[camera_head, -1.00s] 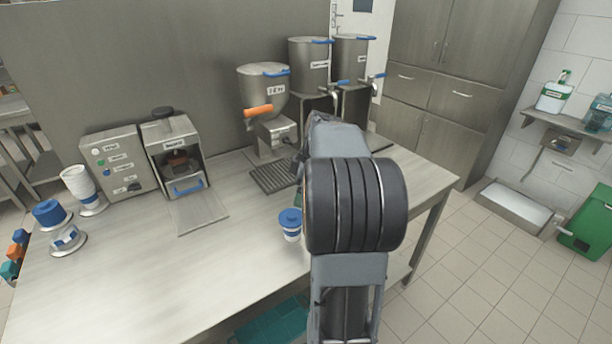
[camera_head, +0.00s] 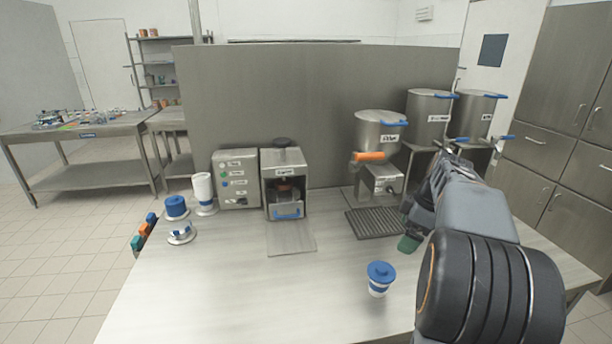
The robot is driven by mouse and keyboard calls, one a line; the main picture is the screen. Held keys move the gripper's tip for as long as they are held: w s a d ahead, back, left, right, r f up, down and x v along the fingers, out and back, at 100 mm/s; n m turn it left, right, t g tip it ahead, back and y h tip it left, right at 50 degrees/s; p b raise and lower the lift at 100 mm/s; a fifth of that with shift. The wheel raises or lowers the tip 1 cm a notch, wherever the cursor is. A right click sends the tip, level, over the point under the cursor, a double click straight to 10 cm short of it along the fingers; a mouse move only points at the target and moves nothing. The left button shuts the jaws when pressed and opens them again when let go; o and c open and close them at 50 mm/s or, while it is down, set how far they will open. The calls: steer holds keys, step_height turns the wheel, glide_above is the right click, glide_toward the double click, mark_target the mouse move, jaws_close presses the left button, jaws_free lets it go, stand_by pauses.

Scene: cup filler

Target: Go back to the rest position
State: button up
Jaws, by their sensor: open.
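My gripper (camera_head: 411,228) is at the right, partly hidden by my own arm. It is open, with a green tip showing low over the table, right beside the drip grid. Nothing shows between its fingers, though part of them is hidden. A white and blue cup with a blue lid (camera_head: 380,279) stands upright on the table (camera_head: 230,300), in front of and to the left of my gripper and apart from it.
A control box (camera_head: 237,180), a sealing machine (camera_head: 284,182), a cup stack (camera_head: 203,190) and blue lids (camera_head: 176,206) stand at the back left. Metal dispensers (camera_head: 380,135) with blue handles and a drip grid (camera_head: 377,222) are behind my gripper. The front left tabletop is clear.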

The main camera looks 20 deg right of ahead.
steer(key=s+a+f+m, duration=0.2)
steer(key=s+a+m, duration=0.1)
steer(key=a, duration=0.5)
steer(key=s+a+f+m+t+h, duration=0.1)
steer(key=s+a+f+m, duration=0.1)
steer(key=a, duration=0.6)
steer(key=s+a+f+m+h+p, duration=0.1)
steer(key=s+a+f+m, duration=0.1)
steer(key=s+a+m, duration=0.2)
steer(key=a, duration=0.3)
steer(key=shift+s+a+m+t, duration=0.3)
steer(key=shift+a, duration=0.1)
steer(key=shift+f, duration=0.1)
